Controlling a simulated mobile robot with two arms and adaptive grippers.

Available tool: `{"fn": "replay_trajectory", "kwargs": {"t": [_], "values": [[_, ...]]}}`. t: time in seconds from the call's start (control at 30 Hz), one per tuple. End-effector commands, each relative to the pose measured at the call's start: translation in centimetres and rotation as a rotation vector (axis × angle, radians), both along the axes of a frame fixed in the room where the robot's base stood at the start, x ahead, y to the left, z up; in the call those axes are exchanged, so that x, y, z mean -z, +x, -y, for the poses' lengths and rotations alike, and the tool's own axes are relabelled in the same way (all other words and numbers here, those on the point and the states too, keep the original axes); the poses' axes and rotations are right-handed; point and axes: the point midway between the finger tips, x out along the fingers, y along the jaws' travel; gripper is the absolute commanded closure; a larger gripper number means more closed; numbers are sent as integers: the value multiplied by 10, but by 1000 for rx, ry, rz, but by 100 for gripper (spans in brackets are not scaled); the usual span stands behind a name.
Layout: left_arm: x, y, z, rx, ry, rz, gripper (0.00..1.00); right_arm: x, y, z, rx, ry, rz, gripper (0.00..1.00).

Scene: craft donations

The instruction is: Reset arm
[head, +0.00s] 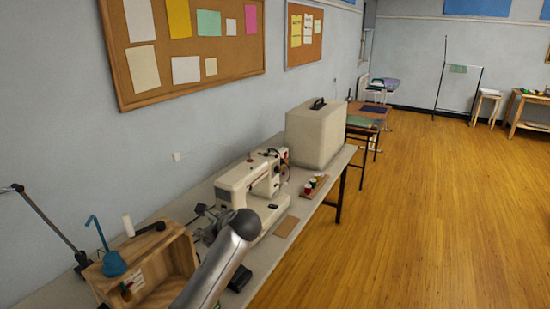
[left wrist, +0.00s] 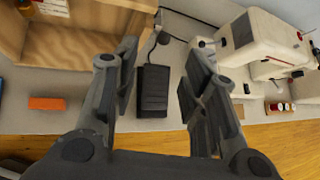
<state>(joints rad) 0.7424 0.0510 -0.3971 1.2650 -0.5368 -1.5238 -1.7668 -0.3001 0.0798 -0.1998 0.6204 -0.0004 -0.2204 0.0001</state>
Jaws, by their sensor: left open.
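My left gripper (left wrist: 163,62) is open and empty in the left wrist view, its two dark fingers spread apart. A black foot pedal (left wrist: 152,92) shows in the gap between the fingers, on the table below. In the head view a grey link of my arm (head: 215,267) rises from the bottom edge over the table. My right gripper is in neither view.
A wooden crate (head: 179,256) and a white sewing machine (head: 235,178) stand on the long table against the wall. A beige case (head: 315,137) and thread spools (head: 314,185) are farther along. An orange block (left wrist: 47,103) lies near the crate. The wooden floor (head: 430,220) at right is clear.

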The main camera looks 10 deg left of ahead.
Motion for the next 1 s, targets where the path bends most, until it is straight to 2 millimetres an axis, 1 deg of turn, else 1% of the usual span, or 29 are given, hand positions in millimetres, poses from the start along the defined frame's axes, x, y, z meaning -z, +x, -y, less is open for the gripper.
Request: {"fn": "replay_trajectory", "kwargs": {"t": [0.03,0.07,0.17,0.2,0.27,0.3,0.37,0.4,0.47,0.5,0.57,0.6,0.63,0.7,0.8,0.9,1.0], "values": [[17,-11,3,-19,-46,7,60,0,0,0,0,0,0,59],[27,-18,5,-36,-83,17,60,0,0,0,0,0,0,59],[66,-52,13,-120,-241,62,60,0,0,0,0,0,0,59],[82,-68,16,-165,-314,82,60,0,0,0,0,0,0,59],[103,-93,21,-236,-420,111,60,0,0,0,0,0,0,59],[115,-110,24,-288,-488,129,60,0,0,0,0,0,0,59],[132,-137,29,-369,-588,155,60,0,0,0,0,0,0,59],[141,-155,31,-427,-651,169,60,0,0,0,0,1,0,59],[154,-183,34,-519,-743,192,60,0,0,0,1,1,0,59],[160,-202,37,-580,-802,207,60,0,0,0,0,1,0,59],[169,-231,39,-679,-884,226,60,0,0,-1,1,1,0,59],[172,-250,41,-746,-936,240,60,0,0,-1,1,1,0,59],[175,-264,42,-797,-973,249,60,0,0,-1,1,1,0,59],[177,-296,44,-916,-1052,272,60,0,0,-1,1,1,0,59],[176,-332,47,-1061,-1138,298,60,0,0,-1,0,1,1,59],[172,-359,49,-1176,-1197,317,60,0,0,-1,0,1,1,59],[167,-381,50,-1271,-1240,334,60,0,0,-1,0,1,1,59]]}}
